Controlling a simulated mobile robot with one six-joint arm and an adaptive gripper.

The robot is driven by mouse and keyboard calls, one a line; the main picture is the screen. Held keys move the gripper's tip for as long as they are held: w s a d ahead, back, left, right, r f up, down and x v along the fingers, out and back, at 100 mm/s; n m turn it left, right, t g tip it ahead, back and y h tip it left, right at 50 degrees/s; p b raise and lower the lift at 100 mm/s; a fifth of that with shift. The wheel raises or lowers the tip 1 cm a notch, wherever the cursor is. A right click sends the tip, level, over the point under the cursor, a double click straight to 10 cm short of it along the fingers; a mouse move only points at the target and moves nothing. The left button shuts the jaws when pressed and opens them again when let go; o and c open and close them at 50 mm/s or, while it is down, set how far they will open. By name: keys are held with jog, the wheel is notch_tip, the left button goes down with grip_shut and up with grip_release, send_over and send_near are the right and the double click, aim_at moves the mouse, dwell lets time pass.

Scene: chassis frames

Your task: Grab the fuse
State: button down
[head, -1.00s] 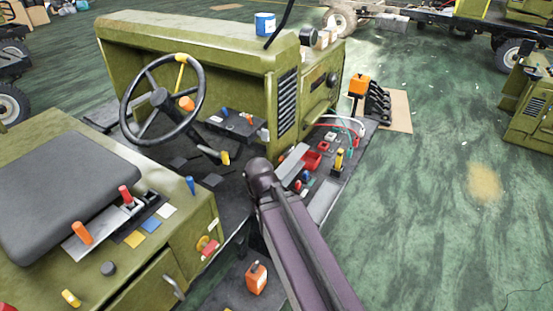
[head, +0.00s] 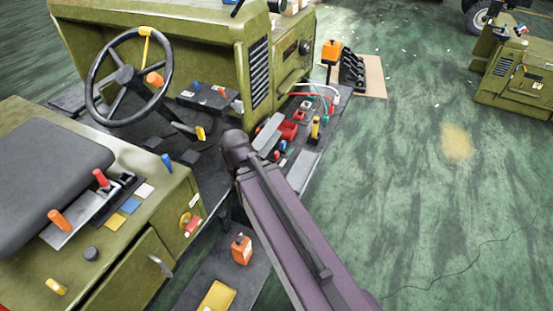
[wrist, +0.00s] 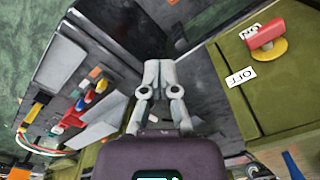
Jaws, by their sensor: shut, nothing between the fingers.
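My gripper (wrist: 157,66) is in the middle of the wrist view, fingers together and empty, apart from the coloured parts. In the head view it is hidden; only my purple arm shows in front of the chassis. In the head view a red block (head: 288,131) marks that panel. I cannot tell which part is the fuse.
A red switch knob (wrist: 265,36) with ON and OFF labels is at the wrist view's upper right. Wires (head: 318,97) run above the panel. An orange container (head: 241,249) stands on the low step. The green floor (head: 430,210) at right is mostly clear.

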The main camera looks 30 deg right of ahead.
jog(key=c, duration=1.4)
grip_release()
jog(key=c, duration=0.7)
grip_release()
jog(key=shift+w+f, duration=0.1)
jog(key=shift+f, duration=0.05)
jog(key=o, duration=0.4)
jog(key=shift+w+d+f+m+b, duration=0.2)
jog(key=shift+f+m+b, duration=0.1)
jog(key=shift+b, duration=0.15)
jog(key=w+d+f+m+y+b, duration=0.1)
jog(key=m+b, duration=0.1)
jog(key=w+d+f+m+y+b, duration=0.1)
jog(key=w+f+m+b, duration=0.1)
jog(key=w+d+f+m+t+y+b, duration=0.1)
jog(key=d+f+m+b, duration=0.1)
jog(key=shift+w+d+f, duration=0.1)
jog(key=shift+w, duration=0.3)
jog(key=w+d+f+m+t+y+b, duration=0.1)
jog(key=w+d+f+m+t+b, duration=0.1)
jog(key=d+m+b, duration=0.3)
jog(key=w+d+f+m+t+y+b, duration=0.2)
jog(key=w+d+m+t+b, duration=0.2)
jog(key=d+m, duration=0.5)
jog(key=w+d+f+m+t+y+b, duration=0.2)
jog(key=d+m+b, duration=0.5)
jog(key=d, duration=0.7)
jog(key=shift+w+m+t+b, duration=0.4)
jog(key=shift+w+t, duration=0.05)
jog(key=shift+t, duration=0.45)
